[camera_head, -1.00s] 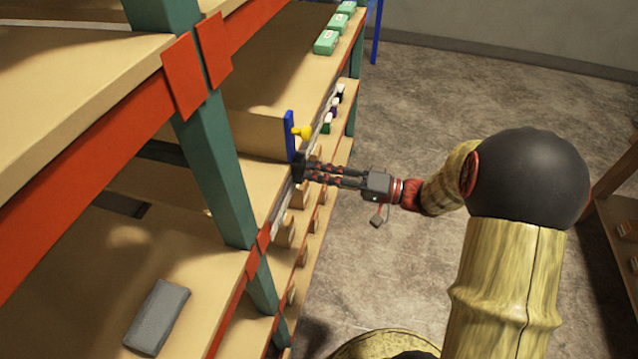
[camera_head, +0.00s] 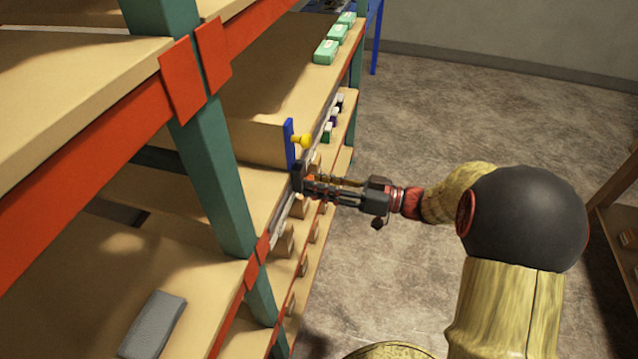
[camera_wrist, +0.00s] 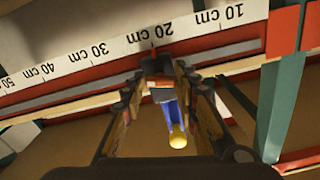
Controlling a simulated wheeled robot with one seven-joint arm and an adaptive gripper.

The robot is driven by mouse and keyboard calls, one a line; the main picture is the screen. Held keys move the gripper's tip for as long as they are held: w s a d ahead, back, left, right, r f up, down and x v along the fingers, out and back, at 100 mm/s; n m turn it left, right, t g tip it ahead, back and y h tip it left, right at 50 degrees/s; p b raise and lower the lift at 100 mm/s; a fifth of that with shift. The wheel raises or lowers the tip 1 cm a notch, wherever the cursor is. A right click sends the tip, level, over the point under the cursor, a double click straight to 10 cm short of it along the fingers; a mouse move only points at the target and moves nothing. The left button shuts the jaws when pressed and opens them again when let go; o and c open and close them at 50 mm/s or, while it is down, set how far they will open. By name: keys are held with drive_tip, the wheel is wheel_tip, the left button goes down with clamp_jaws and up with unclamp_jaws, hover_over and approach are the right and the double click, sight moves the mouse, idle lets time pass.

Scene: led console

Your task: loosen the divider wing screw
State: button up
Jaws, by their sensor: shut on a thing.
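The divider (camera_head: 290,145) is an upright blue plate with a yellow knob (camera_head: 304,140), standing at the shelf's front edge. Its blue plate (camera_wrist: 167,112) and yellow knob also show in the wrist view. A dark clamp block (camera_head: 297,178) sits at its foot on the front rail. My gripper (camera_head: 305,183) reaches in from the right, its fingertips at this block. In the wrist view my gripper's fingers (camera_wrist: 159,82) close together in front of the clamp, below the 20 cm mark. The wing screw is hidden between the fingertips; its wings cannot be made out.
A white scale (camera_wrist: 115,50) runs along the rail. A green upright (camera_head: 215,180) stands left of my gripper. Green boxes (camera_head: 327,50) and small bottles (camera_head: 329,130) are farther back. A grey box (camera_head: 153,325) lies on the near shelf.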

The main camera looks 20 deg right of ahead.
drive_tip(key=shift+n, duration=1.2)
drive_tip(key=o, duration=1.2)
drive_tip(key=shift+w+a, duration=0.1)
drive_tip(key=shift+c, duration=0.2)
drive_tip(key=v, duration=1.2)
